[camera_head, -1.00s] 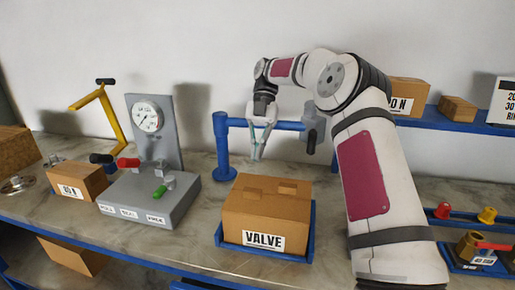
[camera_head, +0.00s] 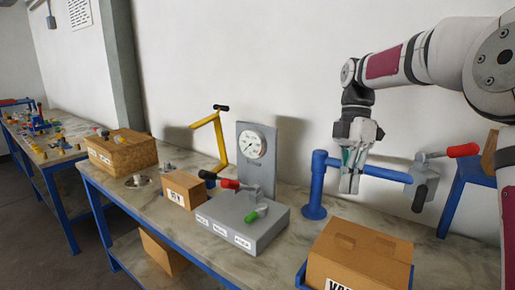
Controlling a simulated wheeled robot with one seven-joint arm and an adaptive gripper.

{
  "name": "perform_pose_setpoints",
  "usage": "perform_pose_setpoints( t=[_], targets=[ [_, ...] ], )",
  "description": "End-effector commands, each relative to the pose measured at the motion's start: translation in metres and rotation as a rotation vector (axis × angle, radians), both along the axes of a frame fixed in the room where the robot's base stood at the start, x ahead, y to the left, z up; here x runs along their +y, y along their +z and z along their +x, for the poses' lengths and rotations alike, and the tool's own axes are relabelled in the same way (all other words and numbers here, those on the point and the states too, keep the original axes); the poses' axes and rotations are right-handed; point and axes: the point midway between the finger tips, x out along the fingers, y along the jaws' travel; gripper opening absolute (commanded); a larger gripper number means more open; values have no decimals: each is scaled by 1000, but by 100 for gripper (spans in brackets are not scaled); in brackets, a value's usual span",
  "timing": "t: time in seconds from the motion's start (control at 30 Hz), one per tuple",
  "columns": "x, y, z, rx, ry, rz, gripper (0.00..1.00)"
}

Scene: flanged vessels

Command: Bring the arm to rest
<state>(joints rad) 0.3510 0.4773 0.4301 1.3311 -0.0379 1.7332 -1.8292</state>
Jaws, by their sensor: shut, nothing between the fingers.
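My gripper (camera_head: 350,182) is at the right of the head view, pointing down with its fingers together and nothing between them. It hangs in front of the blue pipe stand (camera_head: 316,185), near its upright post, and hides part of the horizontal bar. I cannot tell whether it touches the bar. My white arm with dark red panels reaches in from the right edge above it.
A cardboard valve box (camera_head: 358,252) stands below my gripper. A grey gauge panel (camera_head: 243,222) with red, black and green handles is to the left, with a yellow bent arm (camera_head: 218,140) behind. Boxes (camera_head: 122,150) and a second bench (camera_head: 60,158) lie further left.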

Motion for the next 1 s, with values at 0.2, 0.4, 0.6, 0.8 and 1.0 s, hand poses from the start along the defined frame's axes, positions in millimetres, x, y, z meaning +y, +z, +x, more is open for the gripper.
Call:
perform_pose_setpoints(
  t=[0.2, 0.4, 0.6, 0.8, 1.0],
  targets=[
    [14, 24, -45, -84, -271, -179, 0],
    [19, 35, -88, -174, -545, -289, 0],
    [18, 40, -133, -265, -835, -346, 0],
    [15, 37, -179, -345, -1136, -347, 0],
    [10, 25, -223, -396, -1440, -292, 0]
  ],
)
